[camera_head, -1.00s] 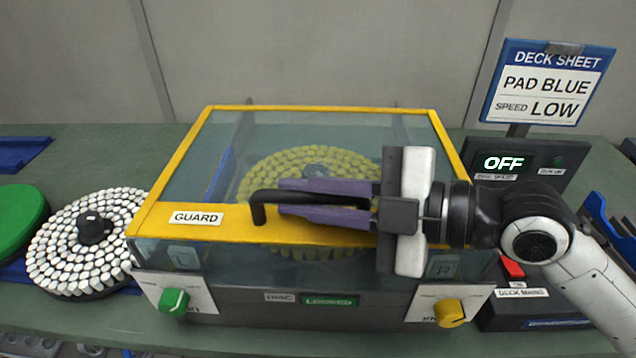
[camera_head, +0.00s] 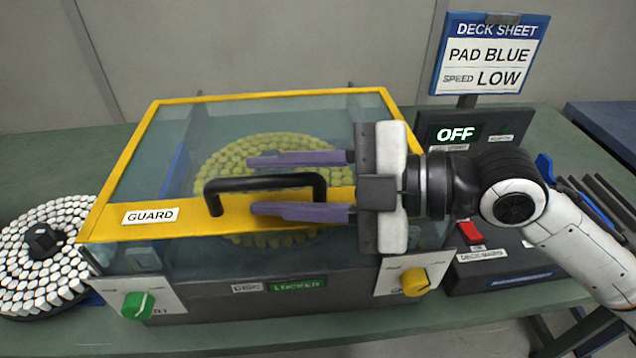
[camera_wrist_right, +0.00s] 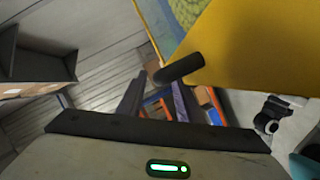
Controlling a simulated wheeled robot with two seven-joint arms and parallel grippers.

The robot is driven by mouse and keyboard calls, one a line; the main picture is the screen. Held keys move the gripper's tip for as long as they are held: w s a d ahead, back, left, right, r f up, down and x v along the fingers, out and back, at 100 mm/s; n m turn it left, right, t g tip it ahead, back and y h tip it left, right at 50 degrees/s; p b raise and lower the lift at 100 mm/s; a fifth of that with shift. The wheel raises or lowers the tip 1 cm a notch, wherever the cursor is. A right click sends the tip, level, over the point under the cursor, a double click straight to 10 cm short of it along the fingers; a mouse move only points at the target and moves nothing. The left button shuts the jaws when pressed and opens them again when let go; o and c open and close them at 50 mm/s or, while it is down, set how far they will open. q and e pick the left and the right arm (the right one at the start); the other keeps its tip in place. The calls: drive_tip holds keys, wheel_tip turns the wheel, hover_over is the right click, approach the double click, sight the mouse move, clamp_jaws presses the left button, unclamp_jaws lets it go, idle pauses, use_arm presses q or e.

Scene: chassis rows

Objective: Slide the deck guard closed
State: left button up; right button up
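The deck guard (camera_head: 330,208) is a clear cover in a yellow frame. It lies over the box, above a disc of yellow-green pads (camera_head: 215,165). Its black handle (camera_head: 265,183) stands on the front strip beside the GUARD label. In the right wrist view the guard (camera_wrist_right: 260,50) and handle (camera_wrist_right: 180,68) show at the top. My right gripper (camera_head: 252,185) comes in from the right and is open. In the head view its purple fingers appear one behind and one in front of the handle, with gaps; contact is not visible. My left gripper is not in view.
A disc of white pads (camera_head: 30,265) lies at the left. The box front has a green knob (camera_head: 137,304), a yellow knob (camera_head: 415,282) and a green LOCKED sign (camera_head: 297,285). A display (camera_head: 456,133) reads OFF, near a red switch (camera_head: 470,232). A deck sheet (camera_head: 490,55) stands behind.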

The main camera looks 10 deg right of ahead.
drive_tip(key=b+v, duration=0.2)
drive_tip(key=v, duration=0.6)
drive_tip(key=shift+s, duration=0.15)
